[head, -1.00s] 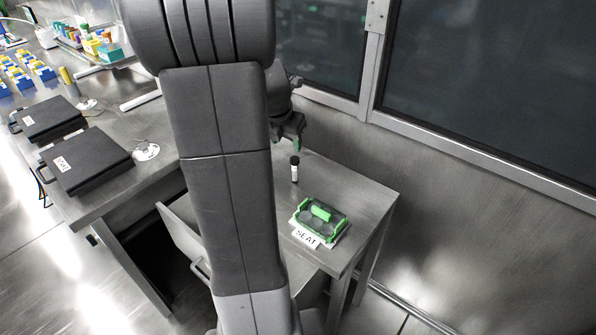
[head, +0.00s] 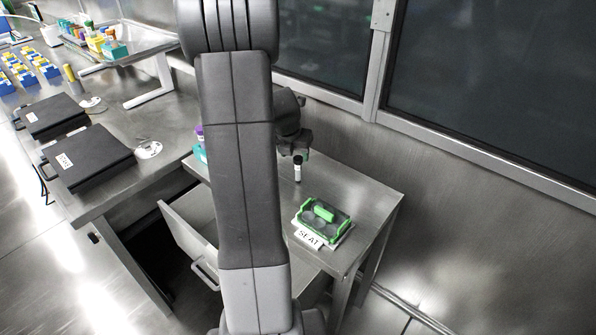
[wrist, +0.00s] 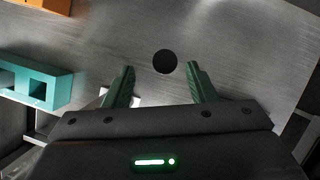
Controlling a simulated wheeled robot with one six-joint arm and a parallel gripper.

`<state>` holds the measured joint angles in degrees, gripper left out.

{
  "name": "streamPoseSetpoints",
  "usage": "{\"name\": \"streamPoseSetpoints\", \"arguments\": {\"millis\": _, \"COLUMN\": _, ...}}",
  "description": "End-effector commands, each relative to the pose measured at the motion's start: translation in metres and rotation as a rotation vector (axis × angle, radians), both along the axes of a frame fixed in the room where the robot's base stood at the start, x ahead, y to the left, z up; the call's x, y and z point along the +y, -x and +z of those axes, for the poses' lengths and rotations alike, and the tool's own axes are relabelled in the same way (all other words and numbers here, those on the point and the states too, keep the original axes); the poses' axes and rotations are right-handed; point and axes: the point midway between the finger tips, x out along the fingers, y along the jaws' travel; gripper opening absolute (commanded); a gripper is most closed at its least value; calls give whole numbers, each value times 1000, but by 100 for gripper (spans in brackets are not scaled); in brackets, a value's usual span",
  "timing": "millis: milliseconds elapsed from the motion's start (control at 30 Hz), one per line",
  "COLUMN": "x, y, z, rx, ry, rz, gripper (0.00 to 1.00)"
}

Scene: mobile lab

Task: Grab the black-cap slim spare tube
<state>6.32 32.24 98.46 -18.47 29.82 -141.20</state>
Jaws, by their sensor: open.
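The slim tube with a black cap (head: 297,168) stands upright on the side table, with a white label on its body. In the wrist view its round black cap (wrist: 165,62) shows from above, a little beyond the fingertips and between their lines. My gripper (wrist: 160,75) is open and empty, with its green fingers apart on either side. In the head view my gripper (head: 297,148) hangs just above and behind the tube; its fingers are mostly hidden there.
A green-handled grey holder (head: 323,219) with a "SEAT" label stands near the table's front. A teal rack (wrist: 40,86) and an orange block (wrist: 22,18) lie left in the wrist view. An open drawer (head: 190,222) juts out below.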

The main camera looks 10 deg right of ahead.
Motion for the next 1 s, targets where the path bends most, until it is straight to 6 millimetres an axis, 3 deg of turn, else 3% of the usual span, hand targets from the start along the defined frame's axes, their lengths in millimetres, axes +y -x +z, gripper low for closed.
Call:
{"name": "streamPoseSetpoints", "arguments": {"millis": 300, "x": -13, "y": -9, "z": -39, "rx": 3, "ry": -1, "rz": -2, "gripper": 51}}
{"name": "streamPoseSetpoints", "arguments": {"millis": 600, "x": -13, "y": -11, "z": -42, "rx": 1, "ry": 0, "rz": -1, "gripper": 51}}
{"name": "streamPoseSetpoints", "arguments": {"millis": 833, "x": -13, "y": -11, "z": -42, "rx": 1, "ry": 0, "rz": -1, "gripper": 8}}
{"name": "streamPoseSetpoints", "arguments": {"millis": 867, "x": -13, "y": -11, "z": -42, "rx": 1, "ry": 0, "rz": -1, "gripper": 4}}
{"name": "streamPoseSetpoints", "arguments": {"millis": 1000, "x": -13, "y": -11, "z": -42, "rx": 1, "ry": 0, "rz": -1, "gripper": 4}}
